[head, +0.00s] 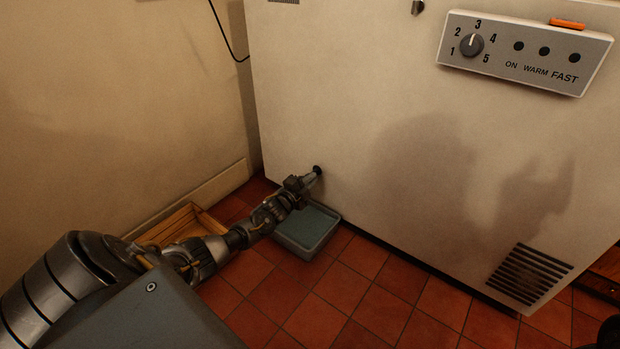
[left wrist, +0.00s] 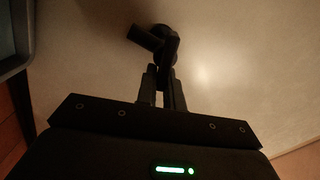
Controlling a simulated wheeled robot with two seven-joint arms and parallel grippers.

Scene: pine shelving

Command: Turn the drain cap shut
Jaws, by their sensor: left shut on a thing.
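The dark drain cap (head: 317,170) sticks out low on the front of the white cabinet (head: 330,110). My left gripper (head: 304,181) reaches it from the left and is shut on it. In the left wrist view the black cap (left wrist: 160,38) has a side arm pointing to the upper left. The fingertips of my left gripper (left wrist: 165,80) are close together at its lower part, and their exact contact is too dark to make out.
A grey-green tray (head: 333,214) stands on the red tiles below the cap. A wooden crate (head: 205,217) lies behind my left arm by the wall. A control panel (head: 525,50) is at the upper right and a vent (head: 530,275) at the lower right. The tiles in front are clear.

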